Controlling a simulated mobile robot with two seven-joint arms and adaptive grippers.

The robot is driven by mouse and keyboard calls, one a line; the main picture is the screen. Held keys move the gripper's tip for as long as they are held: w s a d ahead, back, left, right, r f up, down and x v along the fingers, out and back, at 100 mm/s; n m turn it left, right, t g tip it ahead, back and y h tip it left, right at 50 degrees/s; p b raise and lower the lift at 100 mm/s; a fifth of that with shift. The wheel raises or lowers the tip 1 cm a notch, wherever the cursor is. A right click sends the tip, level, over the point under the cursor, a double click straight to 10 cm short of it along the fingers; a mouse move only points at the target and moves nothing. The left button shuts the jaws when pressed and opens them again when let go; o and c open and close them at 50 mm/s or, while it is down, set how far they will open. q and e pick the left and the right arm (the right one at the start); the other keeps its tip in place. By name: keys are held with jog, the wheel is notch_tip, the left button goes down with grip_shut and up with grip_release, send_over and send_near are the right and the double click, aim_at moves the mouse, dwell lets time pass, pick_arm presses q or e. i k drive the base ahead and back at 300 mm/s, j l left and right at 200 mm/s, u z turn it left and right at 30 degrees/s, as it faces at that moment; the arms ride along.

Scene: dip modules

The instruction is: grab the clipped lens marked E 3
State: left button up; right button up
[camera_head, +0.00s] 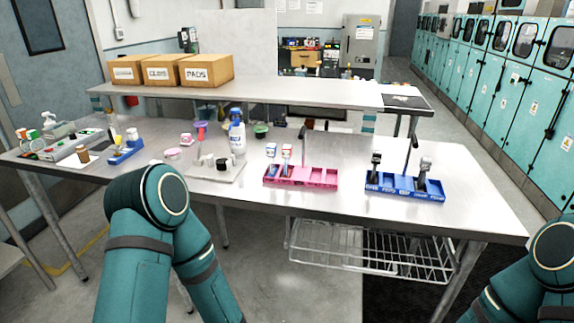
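I cannot make out a lens marked E 3; any markings on the small items are too small to read. A pink tray (318,178) with several compartments stands at the middle of the table. Two small upright items with white and blue-grey tops (286,152) stand at its left end. A blue tray (402,191) to its right holds a dark upright item (375,167) at its left and a grey-topped one (424,168) further right. Only the links of my two teal arms show, at the lower left and lower right; neither gripper is in view.
The metal table (470,212) has bare room along its front edge and right end. Cardboard boxes (206,71) sit on the raised back shelf (300,91).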

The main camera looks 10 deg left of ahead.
aim_at(286, 149)
jog(key=i+j+z, duration=0.1)
jog(key=j+z, duration=0.15)
jog(key=j, duration=0.2)
jog(key=i+j+z, duration=0.1)
jog(key=j+z, duration=0.15)
jog(key=j, duration=0.2)
jog(key=j+z, duration=0.25)
jog(key=j, duration=0.2)
jog(key=i, duration=0.05)
